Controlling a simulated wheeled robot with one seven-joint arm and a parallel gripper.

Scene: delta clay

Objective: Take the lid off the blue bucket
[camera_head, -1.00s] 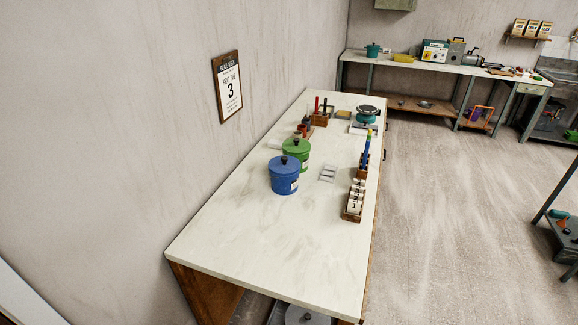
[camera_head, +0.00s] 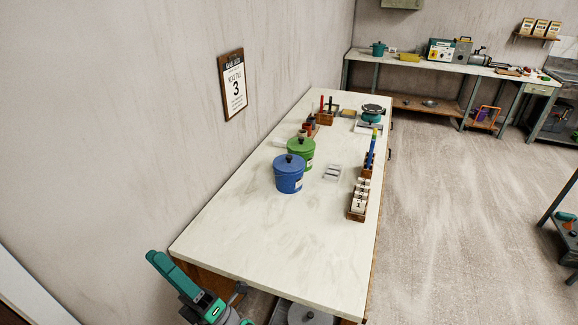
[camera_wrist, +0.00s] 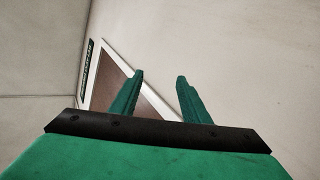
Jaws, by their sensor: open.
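The blue bucket (camera_head: 289,178) stands upright on the long pale worktable (camera_head: 260,240), with its blue lid (camera_head: 289,162) and dark knob on top. A green bucket (camera_head: 307,150) with a similar lid stands right behind it. My arm shows at the bottom left of the head view, beside the table's near end and well away from the blue bucket. No bucket shows in the wrist view.
A wooden rack with number cards (camera_head: 358,206) stands at the table's right edge. A small pale tray (camera_head: 333,173) lies right of the buckets. Jars, a scale (camera_head: 371,117) and small racks stand farther back. The near part of the tabletop is clear. A wall borders the left.

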